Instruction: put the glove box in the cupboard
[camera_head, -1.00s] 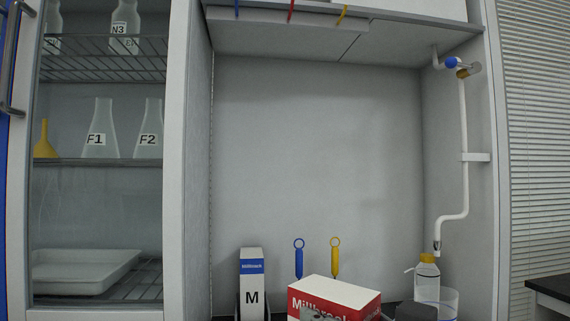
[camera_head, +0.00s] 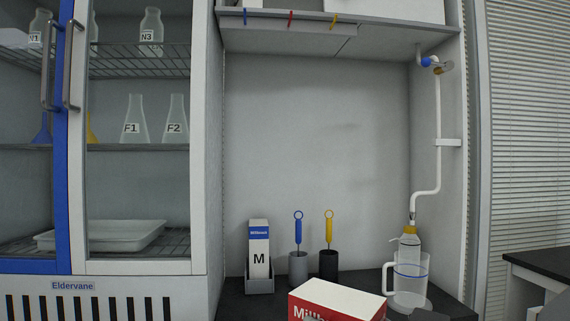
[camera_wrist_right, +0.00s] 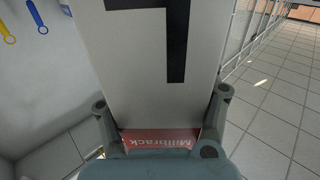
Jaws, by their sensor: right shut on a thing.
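The red-and-white Millbrack box (camera_head: 338,299) is low in the head view, in front of the dark counter. In the right wrist view its pale face (camera_wrist_right: 150,45) carries a large black mark, with a red Millbrack band at the bottom. My right gripper (camera_wrist_right: 163,100) has a finger on each side of this box and is shut on it. The glass-fronted cupboard (camera_head: 200,180), with an Eldervane label below, stands at the left; its doors look shut. My left gripper is not in view.
A blue-and-white Millbrack box marked M (camera_head: 259,250) stands in a holder on the counter (camera_head: 240,305). Blue and yellow tools stand in cups beside it. The cupboard shelves hold flasks, bottles and a tray (camera_head: 105,235).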

